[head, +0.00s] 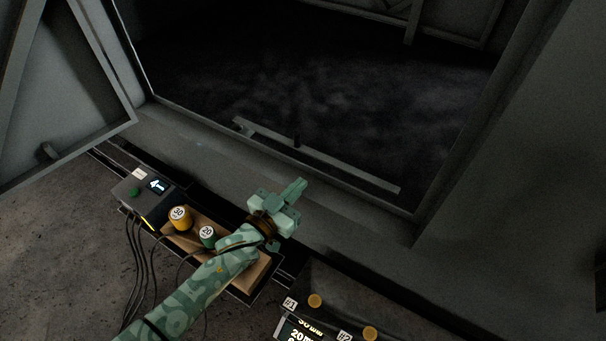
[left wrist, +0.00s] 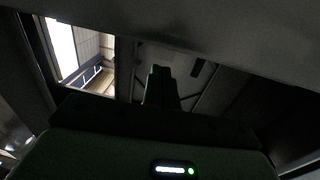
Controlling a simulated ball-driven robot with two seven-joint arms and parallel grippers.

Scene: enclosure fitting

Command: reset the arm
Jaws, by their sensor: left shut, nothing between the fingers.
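My left arm comes in from the lower left in the head view. Its left gripper (head: 292,190) is shut and empty, in front of the enclosure's lower sill and above the right part of a brown tray (head: 262,264). The gripper's shut fingers also show dark in the left wrist view (left wrist: 160,84). My right gripper is in neither view.
An open door (head: 70,90) stands left.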

